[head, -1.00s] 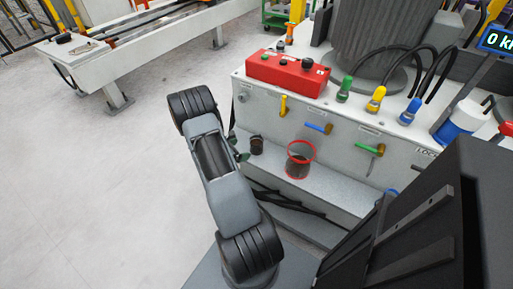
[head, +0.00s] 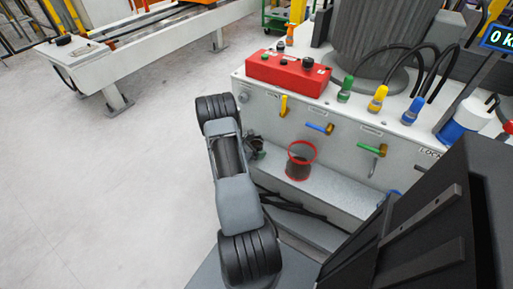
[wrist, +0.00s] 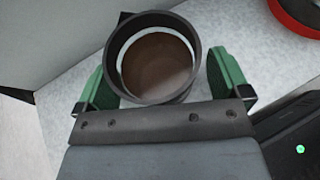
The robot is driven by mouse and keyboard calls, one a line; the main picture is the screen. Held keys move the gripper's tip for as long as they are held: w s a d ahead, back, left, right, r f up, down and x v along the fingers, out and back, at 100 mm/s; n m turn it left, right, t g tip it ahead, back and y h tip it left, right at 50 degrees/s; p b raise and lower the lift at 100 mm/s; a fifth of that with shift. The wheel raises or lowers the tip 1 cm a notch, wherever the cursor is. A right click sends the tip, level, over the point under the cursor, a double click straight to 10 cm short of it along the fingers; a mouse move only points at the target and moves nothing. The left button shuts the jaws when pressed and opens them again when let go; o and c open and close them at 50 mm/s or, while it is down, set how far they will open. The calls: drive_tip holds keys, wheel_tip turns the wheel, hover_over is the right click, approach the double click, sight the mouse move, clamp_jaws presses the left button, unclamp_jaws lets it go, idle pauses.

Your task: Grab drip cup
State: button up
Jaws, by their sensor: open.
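The drip cup, a dark round cup with brown liquid inside (wrist: 152,98), stands on the grey ledge (wrist: 62,110) in the wrist view. My gripper (wrist: 160,78) is open, with one green finger pad to the left of the cup and one to the right. A narrow gap shows on each side, and the cup is not clamped. In the head view my arm hides most of the cup and gripper; only a small dark part of them (head: 256,148) shows beside it.
A red-rimmed container (head: 301,160) stands to the right on the same ledge; its rim also shows in the wrist view (wrist: 297,16). Coloured valve levers (head: 320,127) stick out of the wall above. A red control box (head: 288,72) sits on top. Floor at left is clear.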

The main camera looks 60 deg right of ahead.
drive_tip(key=c, duration=1.1)
